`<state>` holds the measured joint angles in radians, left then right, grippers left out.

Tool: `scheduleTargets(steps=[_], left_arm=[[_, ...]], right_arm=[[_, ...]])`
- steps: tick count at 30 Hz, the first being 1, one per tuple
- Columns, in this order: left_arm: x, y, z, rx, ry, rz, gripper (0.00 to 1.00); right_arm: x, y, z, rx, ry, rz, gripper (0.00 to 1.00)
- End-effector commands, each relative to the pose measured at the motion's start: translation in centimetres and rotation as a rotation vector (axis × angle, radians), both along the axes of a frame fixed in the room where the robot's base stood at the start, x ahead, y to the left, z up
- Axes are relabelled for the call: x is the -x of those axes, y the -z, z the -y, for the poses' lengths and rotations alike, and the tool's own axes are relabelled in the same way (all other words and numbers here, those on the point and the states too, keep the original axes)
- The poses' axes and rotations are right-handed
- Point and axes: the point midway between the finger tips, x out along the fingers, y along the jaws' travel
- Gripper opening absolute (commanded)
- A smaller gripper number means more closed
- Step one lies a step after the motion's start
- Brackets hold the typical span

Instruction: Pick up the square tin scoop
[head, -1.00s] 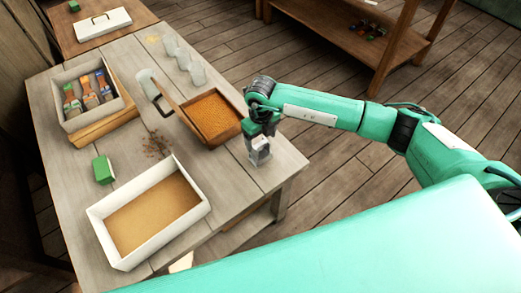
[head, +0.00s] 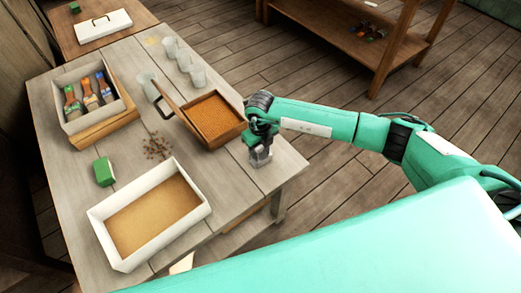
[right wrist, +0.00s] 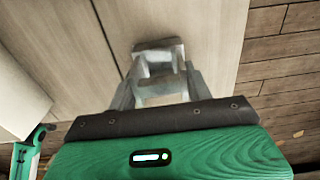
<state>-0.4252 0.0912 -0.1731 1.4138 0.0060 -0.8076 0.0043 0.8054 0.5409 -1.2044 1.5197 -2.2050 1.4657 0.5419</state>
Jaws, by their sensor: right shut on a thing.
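The square tin scoop (head: 260,159) is a small grey metal piece at the right edge of the table, mostly covered by my gripper in the head view. In the right wrist view the scoop (right wrist: 158,50) shows as a pale grey squared shape between the fingers. My right gripper (head: 260,148) points down over it and is shut on it. I cannot tell whether the scoop touches the tabletop. My left gripper is not in view.
On the wooden table (head: 236,183), a wooden tray (head: 240,125) of orange-brown grains stands just left of my right gripper.

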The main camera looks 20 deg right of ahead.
Motion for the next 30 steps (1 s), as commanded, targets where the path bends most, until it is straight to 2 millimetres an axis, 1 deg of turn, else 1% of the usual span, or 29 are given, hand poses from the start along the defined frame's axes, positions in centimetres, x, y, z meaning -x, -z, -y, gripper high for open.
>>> scheduleTargets(steps=[5, 8, 10, 14, 18, 21, 24, 27, 30], left_arm=[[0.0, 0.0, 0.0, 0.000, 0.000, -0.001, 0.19], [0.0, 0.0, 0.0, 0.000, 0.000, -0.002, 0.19], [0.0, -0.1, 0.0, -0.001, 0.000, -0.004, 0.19], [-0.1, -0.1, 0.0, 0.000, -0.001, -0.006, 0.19], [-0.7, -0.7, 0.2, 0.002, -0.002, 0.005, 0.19], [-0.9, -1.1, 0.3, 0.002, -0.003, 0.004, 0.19], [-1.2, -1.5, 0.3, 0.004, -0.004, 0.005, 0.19], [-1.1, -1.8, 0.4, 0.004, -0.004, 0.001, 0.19], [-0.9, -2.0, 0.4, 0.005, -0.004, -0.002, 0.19]], right_arm=[[-0.1, -0.8, 0.0, -0.001, -0.001, 0.002, 0.28], [-0.1, -2.0, 0.0, -0.001, -0.001, 0.003, 0.28], [-0.1, -3.1, 0.0, -0.001, -0.001, 0.003, 0.28], [-0.1, -6.3, 0.0, -0.002, -0.002, 0.006, 0.28], [-0.2, -10.6, 0.0, -0.001, -0.002, 0.007, 0.28], [-0.1, -13.4, 0.0, -0.001, -0.001, 0.006, 0.28], [-0.1, -15.8, 0.0, -0.002, -0.002, 0.005, 0.28], [-0.1, -17.7, 0.0, -0.001, -0.001, 0.004, 0.28], [-0.1, -18.9, 0.0, -0.001, 0.000, 0.003, 0.28]])
